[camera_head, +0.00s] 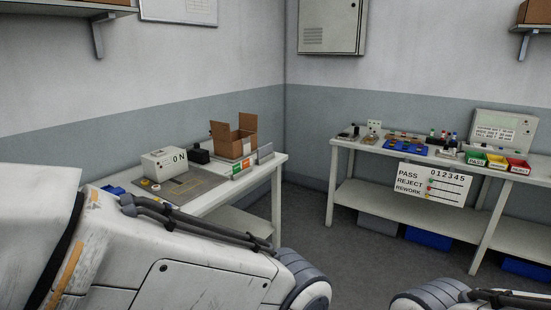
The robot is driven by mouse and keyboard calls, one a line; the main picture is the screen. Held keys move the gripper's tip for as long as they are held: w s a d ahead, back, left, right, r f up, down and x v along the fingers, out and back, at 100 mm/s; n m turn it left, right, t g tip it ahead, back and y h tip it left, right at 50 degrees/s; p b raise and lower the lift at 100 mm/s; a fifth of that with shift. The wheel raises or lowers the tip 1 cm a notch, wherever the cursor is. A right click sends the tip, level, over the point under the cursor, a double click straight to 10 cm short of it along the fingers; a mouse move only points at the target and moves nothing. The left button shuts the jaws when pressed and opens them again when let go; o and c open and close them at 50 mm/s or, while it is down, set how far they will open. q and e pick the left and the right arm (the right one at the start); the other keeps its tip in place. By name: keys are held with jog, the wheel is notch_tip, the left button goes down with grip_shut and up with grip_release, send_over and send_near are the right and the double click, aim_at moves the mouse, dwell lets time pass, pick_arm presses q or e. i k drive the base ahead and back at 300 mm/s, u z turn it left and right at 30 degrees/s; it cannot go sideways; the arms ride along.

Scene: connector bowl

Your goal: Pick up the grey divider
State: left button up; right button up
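A small grey upright panel (265,153) stands at the right end of the left table, just right of the open cardboard box. It may be the grey divider, but it is too small to be sure. My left arm crosses the lower left of the view, and part of my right arm shows at the bottom right. Neither gripper is in view, so I cannot tell whether they are open or shut.
The left table (270,172) also holds an open cardboard box (224,140), a white device (164,163), a dark mat and small coloured labels. The right bench (345,143) holds several small parts, coloured bins (497,162) and a grey case. Open floor (335,245) lies between them.

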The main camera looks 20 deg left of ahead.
aim_at(262, 153)
jog(key=u, duration=0.35)
jog(key=i, duration=1.8)
jog(key=u, duration=0.65)
